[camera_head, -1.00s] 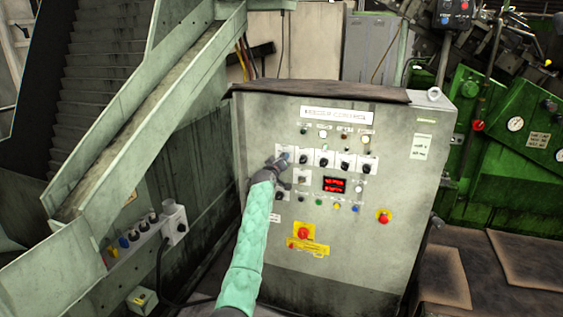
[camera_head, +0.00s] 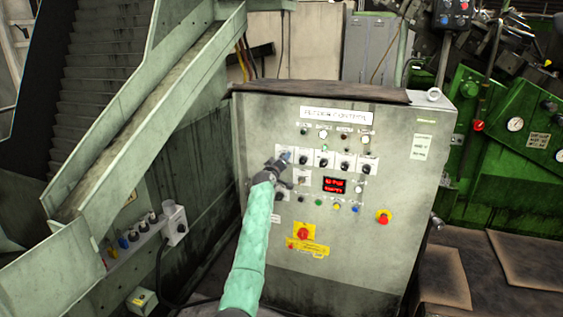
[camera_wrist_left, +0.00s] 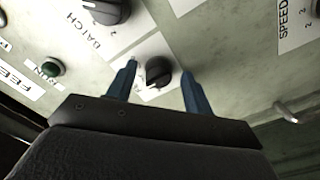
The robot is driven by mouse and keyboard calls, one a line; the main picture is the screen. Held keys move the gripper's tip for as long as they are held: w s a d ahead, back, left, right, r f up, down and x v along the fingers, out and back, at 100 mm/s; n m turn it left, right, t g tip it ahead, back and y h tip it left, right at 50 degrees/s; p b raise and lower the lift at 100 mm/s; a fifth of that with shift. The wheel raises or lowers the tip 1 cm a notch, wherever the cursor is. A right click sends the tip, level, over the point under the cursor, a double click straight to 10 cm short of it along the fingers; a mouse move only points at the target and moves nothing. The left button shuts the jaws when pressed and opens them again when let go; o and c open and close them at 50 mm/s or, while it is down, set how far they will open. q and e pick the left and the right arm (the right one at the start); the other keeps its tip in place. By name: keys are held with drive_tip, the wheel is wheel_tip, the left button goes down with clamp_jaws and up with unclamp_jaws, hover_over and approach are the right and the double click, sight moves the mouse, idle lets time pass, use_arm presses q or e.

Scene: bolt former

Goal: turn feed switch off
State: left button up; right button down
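The feeder control panel (camera_head: 345,230) is a grey cabinet with a row of black rotary switches on white plates. My left gripper (camera_head: 284,158) is at the leftmost plate of the upper row and hides most of its switch. In the left wrist view, a black rotary switch (camera_wrist_left: 158,72) on a white plate lies between the two blue fingers of my left gripper (camera_wrist_left: 158,70). The fingers are open, one on each side, with a visible gap to the knob. The plate's label is hidden, so I cannot tell which switch it is. My right gripper is out of view.
A switch marked BATCH (camera_wrist_left: 106,10) and a green RUN button (camera_wrist_left: 53,68) are close by. A metal toggle (camera_wrist_left: 286,112) is at right. The head view shows a red display (camera_head: 335,185), red-yellow main switch (camera_head: 303,231) and emergency stop (camera_head: 384,217).

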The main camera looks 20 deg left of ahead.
use_arm(q)
drive_tip(key=shift+s, duration=0.1)
drive_tip(key=s+b, duration=0.2)
drive_tip(key=s, duration=0.5)
drive_tip(key=shift+s+a, duration=0.15)
drive_tip(key=shift+s, duration=0.15)
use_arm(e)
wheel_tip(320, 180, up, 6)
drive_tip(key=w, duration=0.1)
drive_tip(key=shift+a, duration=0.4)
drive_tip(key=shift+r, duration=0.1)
